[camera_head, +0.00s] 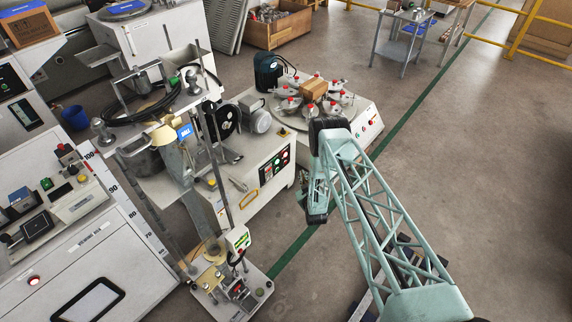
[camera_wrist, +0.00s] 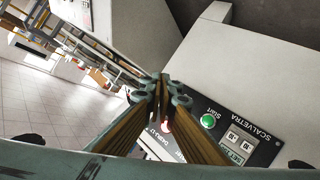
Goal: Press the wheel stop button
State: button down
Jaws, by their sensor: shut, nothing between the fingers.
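In the wrist view my gripper (camera_wrist: 161,88) is shut and empty, its two fingertips together in front of a dark control panel (camera_wrist: 238,140). The panel has a green button marked Start (camera_wrist: 208,121). A red lit button (camera_wrist: 167,125) shows just beside the fingers, partly hidden by them; its label is not readable. Whether the fingertips touch the panel cannot be told. In the head view my wrist is at the right of a white machine whose dark panel (camera_head: 277,165) has red and green buttons; the fingertips are hidden there.
A machine with several red-topped jars (camera_head: 312,95) stands behind my arm. A tall test stand (camera_head: 205,150) and a white cabinet (camera_head: 95,260) are on the left. The floor on the right (camera_head: 480,150) is clear, with a metal table (camera_head: 402,42) at the back.

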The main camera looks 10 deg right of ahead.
jog(key=w+a+b, duration=0.1)
jog(key=w+a, duration=0.4)
jog(key=w, duration=0.1)
jog(key=shift+w+a+b, duration=0.15)
jog(key=shift+a+b, duration=0.15)
jog(key=shift+b, duration=0.1)
jog(key=shift+w+a, duration=0.6)
jog(key=shift+w, duration=0.05)
dwell(3.3)
jog(key=shift+s+d, duration=0.55)
jog(key=shift+s, duration=0.1)
jog(key=shift+p, duration=0.3)
jog(key=shift+s+d+p, duration=0.85)
jog(key=shift+s+d, duration=0.85)
jog(key=shift+s, duration=0.15)
jog(key=shift+w+r, duration=0.1)
